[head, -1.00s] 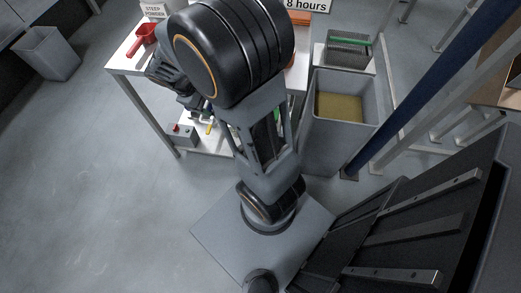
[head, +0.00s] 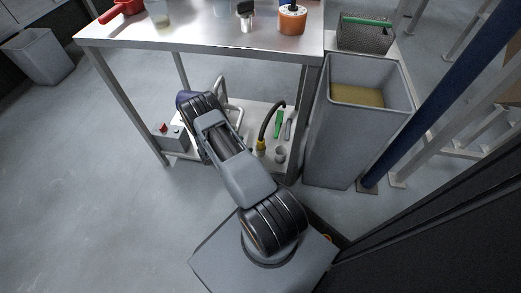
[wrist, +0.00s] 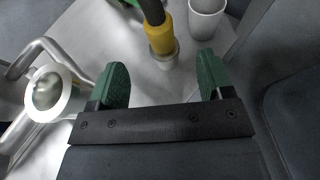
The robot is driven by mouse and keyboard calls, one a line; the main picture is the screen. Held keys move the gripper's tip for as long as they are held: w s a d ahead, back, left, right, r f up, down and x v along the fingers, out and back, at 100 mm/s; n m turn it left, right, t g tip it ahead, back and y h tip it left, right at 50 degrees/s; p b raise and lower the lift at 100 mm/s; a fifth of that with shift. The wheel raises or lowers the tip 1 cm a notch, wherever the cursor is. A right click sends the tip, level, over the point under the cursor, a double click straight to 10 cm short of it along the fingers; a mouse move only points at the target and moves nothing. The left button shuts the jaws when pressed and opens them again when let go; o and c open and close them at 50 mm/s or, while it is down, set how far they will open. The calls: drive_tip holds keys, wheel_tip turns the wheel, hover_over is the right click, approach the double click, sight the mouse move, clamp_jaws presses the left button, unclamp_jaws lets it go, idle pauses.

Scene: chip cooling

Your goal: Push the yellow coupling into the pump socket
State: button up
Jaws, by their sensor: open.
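The yellow coupling (wrist: 160,38) is on the end of a dark hose (wrist: 151,9) in the wrist view. A short pale socket (wrist: 164,62) is directly below it; I cannot tell how far the coupling sits in it. My gripper (wrist: 162,64) is open, its two green-padded fingers on either side of the view, with the coupling ahead of the gap and nothing gripped. In the head view the coupling (head: 261,146) shows on the low shelf (head: 236,146) to the right of my arm. My gripper is hidden there.
A bent metal pipe with a round flange (wrist: 46,92) is close to the left finger. A white cup (wrist: 206,18) stands right of the coupling. A grey box with a red button (head: 170,136) is at the shelf's left. The table top (head: 200,38) overhangs the shelf.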

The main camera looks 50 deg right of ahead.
sight(258, 142)
drive_tip(key=b+x, duration=0.2)
drive_tip(key=x, duration=0.5)
drive_tip(key=shift+b+x, duration=1.45)
drive_tip(key=shift+x, duration=1.15)
drive_tip(key=shift+d+r, duration=0.1)
drive_tip(key=shift+c, duration=0.2)
drive_tip(key=c, duration=1.1)
drive_tip(key=shift+r, duration=0.1)
